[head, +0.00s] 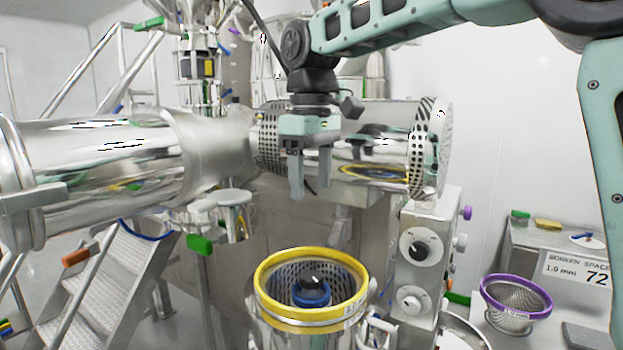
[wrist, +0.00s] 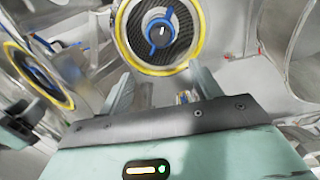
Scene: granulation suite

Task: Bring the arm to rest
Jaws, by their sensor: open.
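My gripper (head: 311,188) hangs fingers-down from my arm, open and empty, above and apart from the yellow-rimmed screen (head: 262,302). In the wrist view the two fingers of my gripper (wrist: 158,84) stand apart with nothing between them. The yellow-rimmed screen (wrist: 197,66) shows beyond the fingertips, with a blue hub and dark knob in its middle. My arm reaches in from the upper right of the head view.
A horizontal steel drum (head: 440,150) with perforated ends lies close behind my gripper. A control box (head: 420,250) with knobs stands right of the screen. A purple-rimmed screen (head: 516,306) sits on a bench at right. Steel steps (head: 105,275) are at left.

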